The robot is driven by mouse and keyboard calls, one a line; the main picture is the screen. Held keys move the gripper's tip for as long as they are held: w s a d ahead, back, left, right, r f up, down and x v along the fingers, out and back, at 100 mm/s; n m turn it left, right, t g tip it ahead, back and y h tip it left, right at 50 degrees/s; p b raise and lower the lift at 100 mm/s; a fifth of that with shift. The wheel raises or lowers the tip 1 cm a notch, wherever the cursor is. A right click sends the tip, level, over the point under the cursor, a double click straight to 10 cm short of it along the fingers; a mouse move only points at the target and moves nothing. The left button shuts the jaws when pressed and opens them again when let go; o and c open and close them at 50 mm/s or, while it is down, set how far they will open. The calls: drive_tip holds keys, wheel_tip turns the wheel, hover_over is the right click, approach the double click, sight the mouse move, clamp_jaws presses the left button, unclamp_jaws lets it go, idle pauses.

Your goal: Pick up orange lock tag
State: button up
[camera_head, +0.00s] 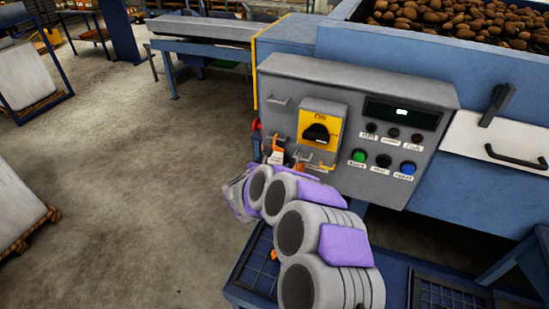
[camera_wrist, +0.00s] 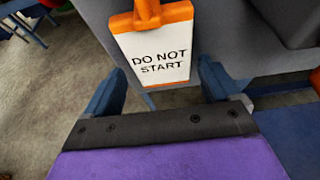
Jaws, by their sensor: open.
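The orange lock tag (camera_wrist: 152,55) hangs upright against the grey control panel. It has an orange top and edging and a white face reading "DO NOT START". In the head view the tag (camera_head: 276,152) is small, at the panel's lower left, below and left of the yellow switch. My gripper (camera_wrist: 160,80) is open, with one blue finger on each side of the tag's lower part in the wrist view. I see nothing held; whether a finger touches the tag cannot be told. In the head view my purple and grey arm hides most of the gripper.
The grey control panel (camera_head: 385,85) carries a yellow rotary switch (camera_head: 319,125), buttons and several hooks. A small orange piece (camera_head: 273,256) lies on the blue mesh tray (camera_head: 245,275) below. A potato bin (camera_head: 345,12) stands above right. Open concrete floor is at left.

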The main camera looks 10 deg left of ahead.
drive_tip(key=shift+w, duration=0.2)
drive_tip(key=shift+d, duration=0.25)
drive_tip(key=shift+c, duration=0.6)
drive_tip(key=shift+d, duration=0.2)
drive_tip(key=c, duration=0.3)
drive_tip(key=shift+a, duration=0.35)
drive_tip(key=c, duration=0.6)
drive_tip(key=shift+s, duration=0.1)
drive_tip(key=shift+c, duration=0.2)
drive_tip(key=shift+d, duration=0.1)
